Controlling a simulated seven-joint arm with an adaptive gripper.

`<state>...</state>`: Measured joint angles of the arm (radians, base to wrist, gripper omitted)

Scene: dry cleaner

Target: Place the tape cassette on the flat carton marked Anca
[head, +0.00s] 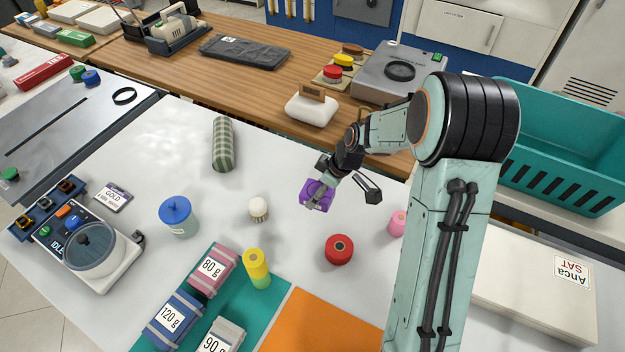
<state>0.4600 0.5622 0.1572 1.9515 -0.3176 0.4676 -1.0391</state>
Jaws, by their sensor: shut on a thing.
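The purple tape cassette (313,203) is in my gripper (319,190) in the head view, above the middle of the white table. My gripper is shut on it, and the fingers cover part of it. Whether the cassette touches the table is hard to tell. The flat white carton (510,300) lies at the right, with a label reading Anca SAT. Its top looks bare where it shows. My gripper is well to the left of the carton, and my arm hides the carton's left end.
A red roll (339,250) and a pink spool (397,223) lie between the cassette and the carton. A white-topped brush (258,209) stands left of the cassette. A teal crate (570,150) stands behind the carton. Weighted bundles (212,270) lie at the front.

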